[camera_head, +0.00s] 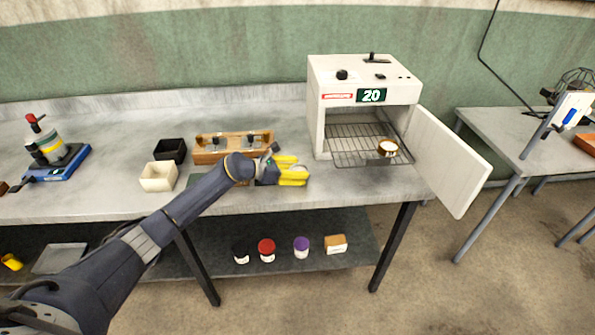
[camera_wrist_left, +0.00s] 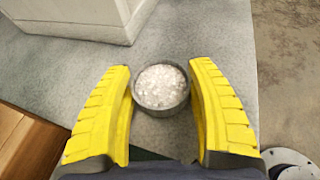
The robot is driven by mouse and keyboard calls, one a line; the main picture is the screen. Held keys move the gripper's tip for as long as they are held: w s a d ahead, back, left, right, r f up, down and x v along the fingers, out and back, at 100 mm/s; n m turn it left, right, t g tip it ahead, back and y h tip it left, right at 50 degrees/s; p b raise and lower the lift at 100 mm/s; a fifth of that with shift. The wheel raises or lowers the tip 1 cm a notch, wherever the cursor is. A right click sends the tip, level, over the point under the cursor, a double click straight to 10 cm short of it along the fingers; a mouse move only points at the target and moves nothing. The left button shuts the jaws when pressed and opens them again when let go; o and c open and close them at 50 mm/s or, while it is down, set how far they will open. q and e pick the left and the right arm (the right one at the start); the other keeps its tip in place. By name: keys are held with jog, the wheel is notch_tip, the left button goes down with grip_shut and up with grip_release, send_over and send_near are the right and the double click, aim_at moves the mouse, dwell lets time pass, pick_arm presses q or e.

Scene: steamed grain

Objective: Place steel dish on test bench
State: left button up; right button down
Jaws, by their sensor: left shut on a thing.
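My left gripper (camera_head: 293,171) has yellow fingers and is over the grey test bench (camera_head: 330,187), in front and to the left of the white oven. In the left wrist view the gripper (camera_wrist_left: 166,95) is shut on a round grey steel dish (camera_wrist_left: 163,109) filled with white grains. The dish sits upright between the fingers, with grey bench surface beyond it. In the head view I cannot make out this dish, as the fingers cover it. I cannot tell whether it touches the bench. My right gripper is not in view.
The white oven (camera_head: 335,69) has its door (camera_head: 450,165) open to the right. A small round dish (camera_head: 388,147) is on its wire rack (camera_head: 350,155). A wooden stand (camera_head: 207,154), black box (camera_head: 170,150) and cream box (camera_head: 158,176) are left of the gripper.

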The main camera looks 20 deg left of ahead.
pick_arm(q)
jog(key=o, duration=1.2)
jog(key=shift+f, duration=0.1)
jog(key=shift+c, duration=0.2)
jog(key=v, duration=1.2)
jog(key=shift+r, duration=0.25)
